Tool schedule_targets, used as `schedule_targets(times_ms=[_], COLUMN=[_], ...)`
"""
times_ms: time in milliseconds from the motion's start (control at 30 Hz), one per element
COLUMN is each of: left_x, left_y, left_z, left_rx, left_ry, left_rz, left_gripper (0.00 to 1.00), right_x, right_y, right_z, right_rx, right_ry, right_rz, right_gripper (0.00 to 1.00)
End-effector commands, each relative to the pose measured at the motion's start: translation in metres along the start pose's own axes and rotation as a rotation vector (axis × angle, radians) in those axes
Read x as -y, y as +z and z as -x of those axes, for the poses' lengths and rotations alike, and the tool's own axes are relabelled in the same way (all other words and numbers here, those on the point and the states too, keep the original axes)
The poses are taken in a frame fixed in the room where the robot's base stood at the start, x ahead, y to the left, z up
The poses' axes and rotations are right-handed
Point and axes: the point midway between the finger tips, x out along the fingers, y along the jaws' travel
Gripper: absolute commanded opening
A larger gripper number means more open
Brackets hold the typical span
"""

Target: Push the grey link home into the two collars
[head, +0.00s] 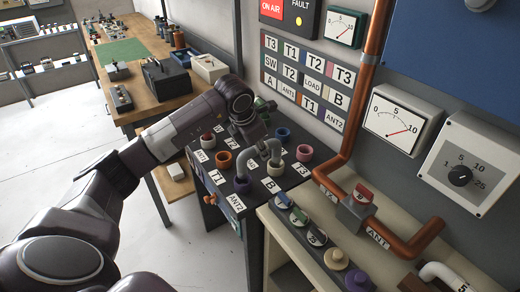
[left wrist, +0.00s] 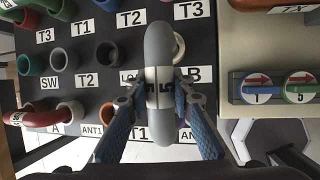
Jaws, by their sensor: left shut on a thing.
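The grey link (left wrist: 158,60) is a thick bent tube held in my left gripper (left wrist: 160,100), with a finger on each side of its middle. In the head view the link (head: 262,150) spans from the cream collar (head: 274,168) by label B to the purple collar (head: 242,185) by label ANT2. Its two ends point down at these collars; how deep they sit cannot be told. My right gripper is not in view.
Other collars stand close by, including an orange one (head: 224,159) and a blue one (head: 283,134). A red link (left wrist: 38,117) sits at the left of the panel. A cream cabinet with switches (head: 299,216) and copper pipes (head: 385,240) lie to the right.

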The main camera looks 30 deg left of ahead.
Motion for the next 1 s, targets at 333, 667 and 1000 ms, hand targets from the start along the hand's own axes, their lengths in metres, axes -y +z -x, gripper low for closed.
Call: schedule_targets(times_ms=[333, 667, 1000], left_x=[0.002, 0.003, 0.004], left_y=[-0.004, -0.007, -0.01], left_z=[-0.009, -0.016, -0.024], left_rx=[0.0, 0.0, 0.0], left_ry=[0.0, 0.0, 0.0], left_rz=[0.001, 0.001, 0.001], left_gripper=[0.0, 0.0, 0.0], right_x=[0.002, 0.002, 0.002], right_y=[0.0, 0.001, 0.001], right_z=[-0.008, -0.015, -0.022], right_rx=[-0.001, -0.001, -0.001], right_ry=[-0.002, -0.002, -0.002], right_rz=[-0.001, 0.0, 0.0], right_gripper=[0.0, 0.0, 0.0])
